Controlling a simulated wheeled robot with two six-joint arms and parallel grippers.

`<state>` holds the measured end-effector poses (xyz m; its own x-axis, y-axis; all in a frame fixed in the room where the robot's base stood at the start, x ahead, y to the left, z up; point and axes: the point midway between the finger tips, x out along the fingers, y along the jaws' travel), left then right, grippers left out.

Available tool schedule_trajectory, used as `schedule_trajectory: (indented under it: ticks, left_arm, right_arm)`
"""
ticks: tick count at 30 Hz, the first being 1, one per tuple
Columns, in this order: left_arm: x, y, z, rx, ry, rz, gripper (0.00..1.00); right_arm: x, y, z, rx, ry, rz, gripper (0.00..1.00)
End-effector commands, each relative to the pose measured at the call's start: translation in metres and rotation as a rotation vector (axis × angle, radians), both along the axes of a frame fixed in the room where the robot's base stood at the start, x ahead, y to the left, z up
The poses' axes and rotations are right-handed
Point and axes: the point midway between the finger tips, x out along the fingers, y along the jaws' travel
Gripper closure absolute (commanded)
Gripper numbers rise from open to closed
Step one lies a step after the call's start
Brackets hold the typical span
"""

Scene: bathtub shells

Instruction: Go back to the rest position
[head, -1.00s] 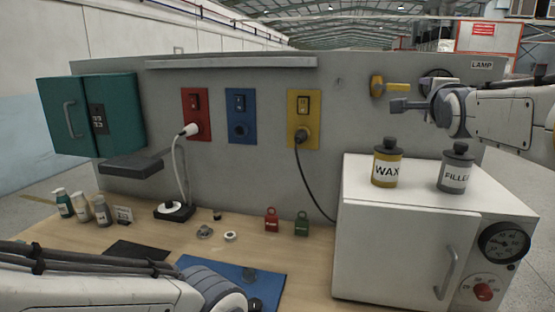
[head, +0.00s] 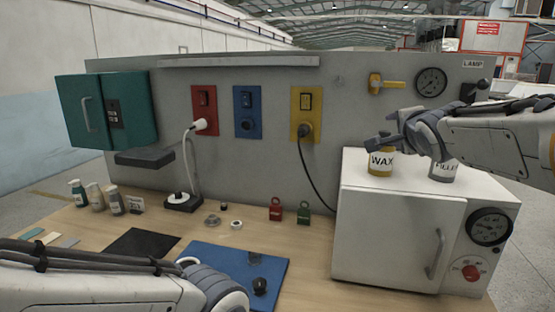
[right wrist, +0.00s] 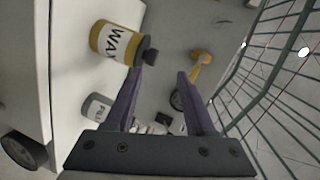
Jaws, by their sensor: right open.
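My right gripper (head: 384,142) is in front of the grey panel, at the upper right of the head view, near the WAX bottle. In the right wrist view its two purple fingers (right wrist: 158,82) stand apart with nothing between them. The yellow WAX bottle (head: 380,164) stands on the white cabinet, its top partly covered by the gripper. It also shows left of the fingers in the wrist view (right wrist: 113,42). The grey FILLER bottle (head: 443,172) is mostly hidden behind my right arm. My left arm crosses the lower left; its gripper is out of view.
The white cabinet (head: 395,228) fills the bench's right side. A teal box (head: 108,110) hangs at left. A blue mat (head: 220,262) and small bottles (head: 96,197) lie on the bench.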

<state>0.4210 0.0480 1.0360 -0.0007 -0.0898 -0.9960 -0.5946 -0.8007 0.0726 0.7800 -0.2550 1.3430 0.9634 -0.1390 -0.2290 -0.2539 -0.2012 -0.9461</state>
Motion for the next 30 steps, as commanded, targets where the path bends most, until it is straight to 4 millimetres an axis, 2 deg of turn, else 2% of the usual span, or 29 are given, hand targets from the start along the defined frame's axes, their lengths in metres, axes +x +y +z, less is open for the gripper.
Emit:
schedule_trajectory:
  ticks: [1, 5, 8, 11, 12, 14, 16, 19, 21, 24, 27, 30]
  left_arm:
    - [0.0, 0.0, 0.0, 0.0, 0.0, 0.0, 1.0]
    - [0.0, 0.0, 0.0, 0.0, 0.0, 0.0, 1.0]
    - [0.0, 0.0, 0.0, 0.0, 0.0, 0.0, 1.0]
    - [0.0, 0.0, 0.0, 0.0, 0.0, 0.0, 1.0]
    - [0.0, 0.0, 0.0, 0.0, 0.0, 0.0, 1.0]
    - [0.0, 0.0, 0.0, 0.0, 0.0, 0.0, 1.0]
    - [0.0, 0.0, 0.0, 0.0, 0.0, 0.0, 1.0]
    - [0.0, 0.0, 0.0, 0.0, 0.0, 0.0, 1.0]
    - [0.0, 0.0, 0.0, 0.0, 0.0, 0.0, 1.0]
    - [0.0, 0.0, 0.0, 0.0, 0.0, 0.0, 1.0]
    - [0.0, 0.0, 0.0, 0.0, 0.0, 0.0, 1.0]
    - [0.0, 0.0, 0.0, 0.0, 0.0, 0.0, 1.0]
  right_arm:
    - [-0.003, 0.017, -0.013, -0.033, 0.045, 0.048, 0.45]
    - [-0.017, 0.055, -0.051, -0.135, 0.173, 0.157, 0.45]
    - [-0.038, 0.094, -0.09, -0.252, 0.3, 0.288, 0.45]
    - [-0.076, 0.138, -0.139, -0.405, 0.448, 0.481, 0.45]
    - [-0.094, 0.154, -0.158, -0.474, 0.505, 0.568, 0.45]
    - [-0.125, 0.175, -0.186, -0.577, 0.583, 0.708, 0.45]
    - [-0.166, 0.195, -0.215, -0.699, 0.665, 0.883, 0.45]
    - [-0.227, 0.212, -0.252, -0.866, 0.762, 1.146, 0.45]
    - [-0.267, 0.216, -0.272, -0.97, 0.808, 1.322, 0.45]
    - [-0.314, 0.214, -0.291, -1.086, 0.852, 1.536, 0.45]
    - [-0.344, 0.21, -0.302, -1.156, 0.873, 1.682, 0.45]
    - [-0.358, 0.207, -0.306, -1.191, 0.879, 1.754, 0.45]
